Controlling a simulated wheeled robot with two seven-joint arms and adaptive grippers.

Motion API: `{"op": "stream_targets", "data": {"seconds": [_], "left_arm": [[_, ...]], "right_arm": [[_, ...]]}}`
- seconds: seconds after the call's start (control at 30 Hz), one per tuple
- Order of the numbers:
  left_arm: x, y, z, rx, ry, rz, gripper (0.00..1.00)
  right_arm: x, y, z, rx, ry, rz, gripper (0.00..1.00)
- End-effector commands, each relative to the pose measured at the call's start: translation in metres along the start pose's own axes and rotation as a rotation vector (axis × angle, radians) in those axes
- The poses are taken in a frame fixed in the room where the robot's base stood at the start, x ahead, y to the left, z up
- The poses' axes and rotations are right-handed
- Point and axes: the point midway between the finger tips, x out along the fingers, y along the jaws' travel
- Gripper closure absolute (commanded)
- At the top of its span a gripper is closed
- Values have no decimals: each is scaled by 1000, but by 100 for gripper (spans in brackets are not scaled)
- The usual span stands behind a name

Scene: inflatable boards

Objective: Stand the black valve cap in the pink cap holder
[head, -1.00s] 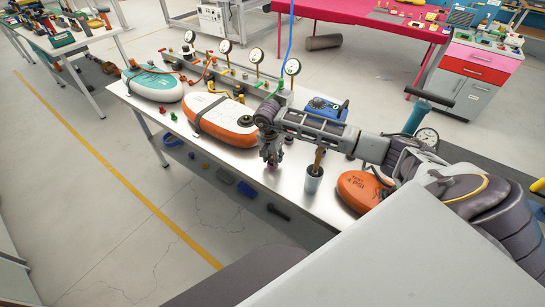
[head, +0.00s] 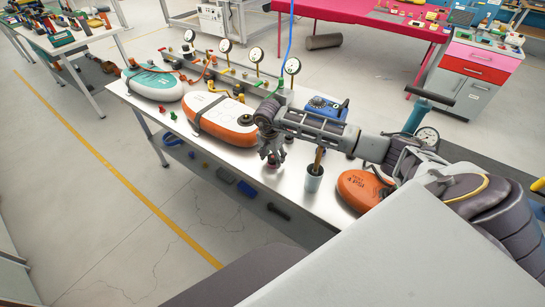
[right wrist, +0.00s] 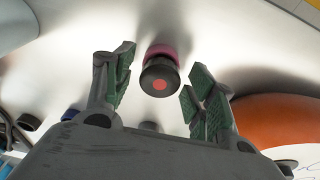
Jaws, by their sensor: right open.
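The black valve cap (right wrist: 160,79), with a red dot on its top, shows upright in the right wrist view. The pink cap holder (right wrist: 162,50) shows just behind and under it, and the cap appears to stand in it. My right gripper (right wrist: 160,90) is open, its green-padded fingers apart on either side of the cap and not touching it. In the head view my right gripper (head: 272,160) points down close over the steel table and mostly hides the cap and holder. My left gripper is not in view.
On the table (head: 240,163) are a teal board (head: 155,84), an orange and white board (head: 215,118), a grey cup (head: 314,180) with a brush close to the right gripper, an orange board (head: 362,190) and a blue box (head: 325,107). Gauges stand behind.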

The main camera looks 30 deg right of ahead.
Motion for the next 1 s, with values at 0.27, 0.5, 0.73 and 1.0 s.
{"op": "stream_targets", "data": {"seconds": [0.27,0.5,0.73,1.0], "left_arm": [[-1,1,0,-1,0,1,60],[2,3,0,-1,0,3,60],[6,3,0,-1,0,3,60],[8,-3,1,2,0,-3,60]], "right_arm": [[-15,-1,-1,0,1,-3,44],[-47,-1,-1,0,2,-3,44],[-82,-1,-1,0,1,-3,44],[-113,-1,-1,1,1,-2,44]]}}
